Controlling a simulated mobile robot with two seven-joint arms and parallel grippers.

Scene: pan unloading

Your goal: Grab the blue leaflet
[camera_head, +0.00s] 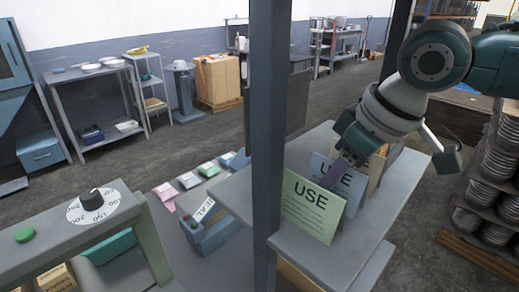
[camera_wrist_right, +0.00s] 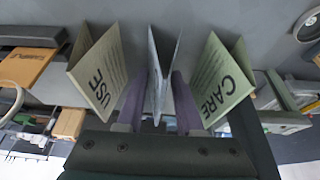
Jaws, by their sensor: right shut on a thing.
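The blue leaflet (camera_head: 318,166) stands tent-like on the grey shelf (camera_head: 385,225), between a green leaflet (camera_head: 311,212) in front and a tan leaflet (camera_head: 378,166) behind. My right gripper (camera_head: 345,164) reaches down onto it from the upper right. In the right wrist view the blue leaflet (camera_wrist_right: 160,70) is seen edge-on between the two purple fingers (camera_wrist_right: 158,105). The fingers are shut on it and partly hide its lower part. I cannot tell whether its base still touches the shelf. My left gripper is not in view.
The two neighbouring leaflets stand close on either side of the fingers. A dark upright post (camera_head: 265,130) rises at the shelf's left edge. Stacked metal pans (camera_head: 492,185) stand at right. A dial panel (camera_head: 75,225) lies at lower left.

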